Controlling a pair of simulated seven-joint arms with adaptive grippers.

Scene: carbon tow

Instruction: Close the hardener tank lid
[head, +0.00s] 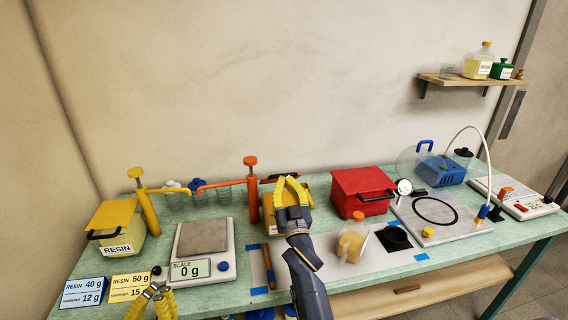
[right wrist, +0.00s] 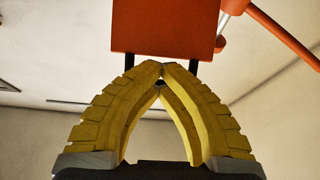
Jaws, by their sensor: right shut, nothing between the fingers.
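The hardener tank (head: 270,227) stands by the orange pump in the head view, with a yellowish front partly hidden by my right arm. Its orange lid (right wrist: 163,28) shows in the right wrist view as a raised panel with two dark handle struts. My right gripper (head: 291,180) is shut and empty, pointing up in front of the tank; in the right wrist view its fingertips (right wrist: 161,70) meet just below the lid's edge, between the struts. Whether they touch it I cannot tell. My left gripper (head: 153,312) is open and empty at the bottom left of the head view.
The orange pump (head: 252,190) stands just left of the tank. The red box (head: 361,193) is close on its right. The scale (head: 203,248), resin tank (head: 118,246) and yellow pump (head: 147,207) are further left.

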